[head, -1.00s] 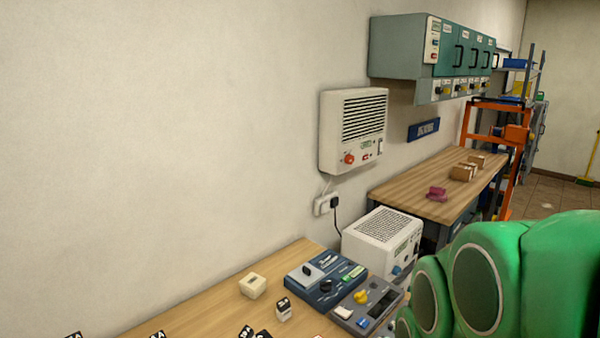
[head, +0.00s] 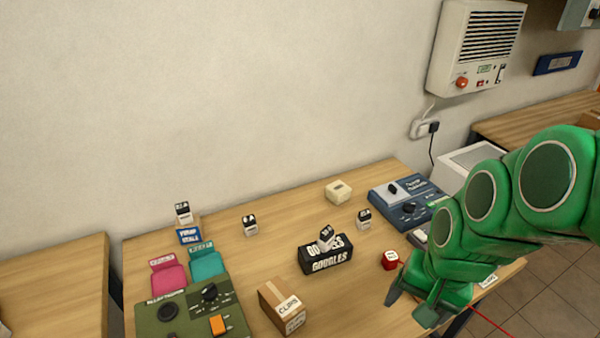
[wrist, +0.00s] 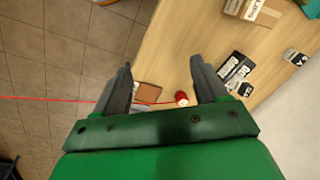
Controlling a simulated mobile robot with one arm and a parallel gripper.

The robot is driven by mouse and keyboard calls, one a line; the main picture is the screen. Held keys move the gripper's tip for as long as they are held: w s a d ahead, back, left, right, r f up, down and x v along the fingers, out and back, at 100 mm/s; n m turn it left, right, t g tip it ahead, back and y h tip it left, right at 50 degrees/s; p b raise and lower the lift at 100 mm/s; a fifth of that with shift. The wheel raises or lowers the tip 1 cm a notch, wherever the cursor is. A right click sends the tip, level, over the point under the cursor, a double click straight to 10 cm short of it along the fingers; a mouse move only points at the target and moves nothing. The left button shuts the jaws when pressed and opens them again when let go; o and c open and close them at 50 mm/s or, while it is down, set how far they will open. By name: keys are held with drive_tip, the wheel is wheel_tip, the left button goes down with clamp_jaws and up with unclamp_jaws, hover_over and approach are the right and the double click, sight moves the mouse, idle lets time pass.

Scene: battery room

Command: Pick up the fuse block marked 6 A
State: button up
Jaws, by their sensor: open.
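Several small white fuse blocks with black marked tops stand on the workbench. One fuse block (head: 183,213) is on the pump seals box, one (head: 250,226) is on the bare wood, one (head: 327,238) lies tilted on the black goggles box, and one (head: 364,219) is near the blue instrument. Their markings are too small to read, so I cannot tell which is 6 A. My gripper (head: 411,302) is open and empty at the bench's front right, apart from the blocks. In the wrist view my gripper (wrist: 160,68) points down past the bench edge.
The goggles box (head: 328,262), a clips carton (head: 284,306), a green control box (head: 190,317) and a blue instrument (head: 405,203) crowd the workbench (head: 225,261). Bare wood lies along the wall.

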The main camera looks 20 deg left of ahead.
drive_tip(key=w+a+f+m+t+y, duration=0.2)
drive_tip(key=w+a+f+m+y, duration=0.1)
drive_tip(key=w+a, duration=0.8)
drive_tip(key=m+t+y, duration=0.4)
drive_tip(key=m+y, duration=0.2)
drive_tip(key=m, duration=0.8)
hover_over(248, 221)
drive_tip(key=s+d, duration=0.6)
drive_tip(key=d, duration=0.1)
wheel_tip(248, 221, down, 10)
drive_tip(key=a+f+m, duration=0.1)
drive_tip(key=f+m, duration=0.1)
drive_tip(key=w+a+f+m+t, duration=0.1)
drive_tip(key=f+m, duration=0.1)
drive_tip(key=w+a+f+m+t, duration=0.1)
drive_tip(key=f+m, duration=0.1)
drive_tip(key=shift+w+a+f+m+h, duration=0.1)
drive_tip(key=shift+w+a+m+h, duration=0.1)
drive_tip(key=shift+m+h, duration=0.15)
drive_tip(key=shift+w+f+m+t, duration=0.25)
drive_tip(key=shift+f+m+t, duration=0.35)
drive_tip(key=shift+m, duration=0.05)
drive_tip(key=shift+x, duration=3.8)
drive_tip(key=shift+w, duration=0.15)
drive_tip(key=shift+d, duration=0.1)
drive_tip(key=c, duration=1.1)
